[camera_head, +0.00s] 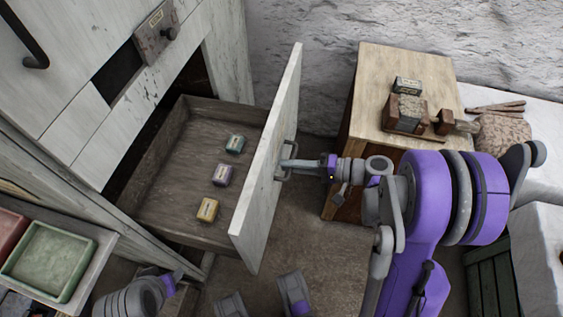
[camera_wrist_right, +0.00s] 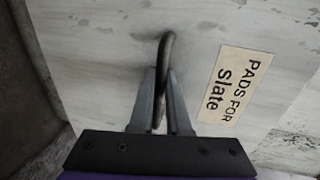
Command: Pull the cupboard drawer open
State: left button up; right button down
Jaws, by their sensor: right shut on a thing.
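The cupboard drawer (camera_head: 165,205) is pulled well out of the pale cupboard (camera_head: 60,95), with its inside in view. Its whitewashed front (camera_head: 262,185) carries a dark bar handle (camera_head: 285,165). My right gripper (camera_head: 288,163) is shut on this handle. In the right wrist view both fingers (camera_wrist_right: 160,110) close around the handle (camera_wrist_right: 166,50), beside a label (camera_wrist_right: 228,85) reading "PADS FOR Slate". Three small labelled blocks, green (camera_head: 235,144), purple (camera_head: 222,175) and yellow (camera_head: 207,210), lie in the drawer. My left gripper (camera_head: 172,281) is low at the left, its fingers unclear.
A wooden cabinet (camera_head: 375,75) with blocks on top stands right of the drawer, close to my right arm. Bare floor (camera_head: 235,275) shows below the drawer front.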

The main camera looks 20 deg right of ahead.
dwell(0.3)
jog(key=c, duration=1.2)
grip_release()
jog(key=shift+o, duration=0.2)
jog(key=shift+d, duration=0.1)
jog(key=p+v, duration=0.1)
jog(key=v, duration=0.9)
jog(key=shift+s+d, duration=0.25)
jog(key=shift+d, duration=0.05)
jog(key=shift+r, duration=0.1)
